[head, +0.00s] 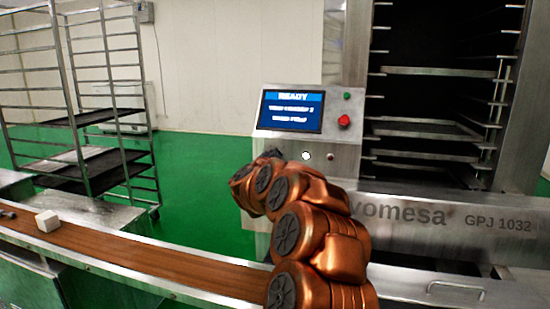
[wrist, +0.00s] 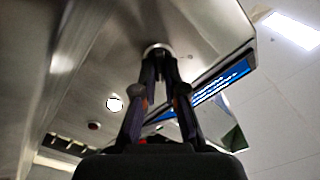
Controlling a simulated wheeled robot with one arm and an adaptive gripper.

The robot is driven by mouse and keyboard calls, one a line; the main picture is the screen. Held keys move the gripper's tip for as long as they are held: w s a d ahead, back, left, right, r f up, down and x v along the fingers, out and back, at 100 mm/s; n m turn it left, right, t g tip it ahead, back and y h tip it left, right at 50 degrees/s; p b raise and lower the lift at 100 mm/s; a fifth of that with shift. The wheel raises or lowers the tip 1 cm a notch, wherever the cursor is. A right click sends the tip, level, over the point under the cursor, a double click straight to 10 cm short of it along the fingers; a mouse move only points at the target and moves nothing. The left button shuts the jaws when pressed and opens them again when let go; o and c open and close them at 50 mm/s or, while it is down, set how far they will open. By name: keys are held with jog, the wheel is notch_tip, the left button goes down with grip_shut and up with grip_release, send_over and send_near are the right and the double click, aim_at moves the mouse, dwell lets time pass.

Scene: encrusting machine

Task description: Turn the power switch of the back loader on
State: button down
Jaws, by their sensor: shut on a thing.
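The back loader's control panel (head: 280,138) is in the middle of the head view, with its screen (head: 291,111) lit blue and reading READY. In the wrist view my gripper (wrist: 158,62) has its two fingers closed in on a small round switch with a pale ring (wrist: 157,47) on the metal panel. The fingers hide most of this switch, so its turned position cannot be told. In the head view my copper arm covers that part of the panel. The screen also shows in the wrist view (wrist: 222,82).
A red stop button (head: 344,121), a green button (head: 347,96) and a white button (head: 306,156) are on the panel. A conveyor belt (head: 150,265) with a white block (head: 47,221) runs at left front. A rack (head: 85,110) stands behind on open green floor.

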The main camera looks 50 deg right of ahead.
jog(key=c, duration=1.2)
grip_release()
jog(key=shift+c, duration=0.2)
jog(key=shift+s+a, duration=0.1)
jog(key=v, duration=1.1)
jog(key=shift+s+a, duration=0.2)
jog(key=shift+a, duration=0.1)
